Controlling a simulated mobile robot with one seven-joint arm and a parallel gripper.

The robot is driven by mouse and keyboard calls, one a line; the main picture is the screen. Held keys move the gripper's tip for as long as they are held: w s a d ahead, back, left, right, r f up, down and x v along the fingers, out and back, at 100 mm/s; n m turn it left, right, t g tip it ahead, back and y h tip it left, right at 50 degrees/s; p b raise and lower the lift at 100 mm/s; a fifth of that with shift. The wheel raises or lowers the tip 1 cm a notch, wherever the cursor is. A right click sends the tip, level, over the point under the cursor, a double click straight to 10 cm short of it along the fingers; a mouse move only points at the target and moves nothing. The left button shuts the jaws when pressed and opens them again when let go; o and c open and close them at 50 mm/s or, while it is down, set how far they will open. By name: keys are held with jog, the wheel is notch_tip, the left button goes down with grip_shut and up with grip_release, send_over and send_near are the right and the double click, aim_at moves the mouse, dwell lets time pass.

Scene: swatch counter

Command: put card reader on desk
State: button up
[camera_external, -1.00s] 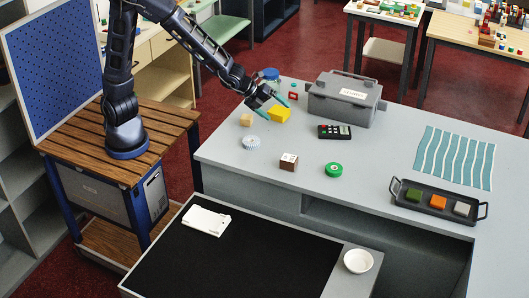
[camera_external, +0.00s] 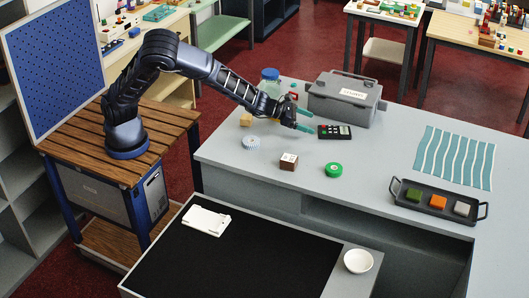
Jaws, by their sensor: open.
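The card reader (camera_external: 336,132), a small black device with red and pale keys, lies flat on the grey counter (camera_external: 240,170), in front of the grey toolbox. My gripper (camera_external: 306,119) is open with teal fingertips, just left of the card reader and low over the counter. Its fingers point toward the reader, and nothing shows between them. Whether a fingertip touches the reader is too small to tell. The lower desk (camera_external: 240,258) has a black top and stands in front of the counter.
A toolbox (camera_external: 345,97) stands close behind the reader. A brown cube (camera_external: 288,161), a green disc (camera_external: 334,170) and a pale gear (camera_external: 251,142) lie nearby. A white device (camera_external: 206,220) and a white bowl (camera_external: 358,261) are at the front. Most of the black top is clear.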

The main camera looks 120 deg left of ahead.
aim_at(330, 129)
jog(key=x, duration=1)
jog(key=shift+w+a, duration=0.25)
jog(key=shift+w, duration=0.05)
jog(key=c, duration=1.4)
jog(key=shift+o, duration=0.2)
jog(key=shift+r, duration=0.1)
notch_tip(330, 129, up, 19)
jog(key=w+d+f+m+h, duration=0.1)
jog(key=d+f, duration=0.4)
jog(key=d, duration=0.5)
jog(key=w+d+f+m+h, duration=0.1)
jog(key=d+f, duration=0.3)
jog(key=d, duration=0.6)
jog(key=w+d+f+m+t+h, duration=0.1)
jog(key=d+f+m+h, duration=0.1)
jog(key=d+f, duration=0.3)
jog(key=shift+w+d+f+m+h, duration=0.1)
jog(key=shift+d+h, duration=0.05)
jog(key=shift+d, duration=0.65)
jog(key=shift+d+f+m+h, duration=0.1)
jog(key=shift+d+h, duration=0.1)
jog(key=shift+d, duration=0.6)
jog(key=shift+w+d+f+m+h, duration=0.1)
jog(key=shift+d+f+h, duration=0.05)
jog(key=shift+d, duration=0.65)
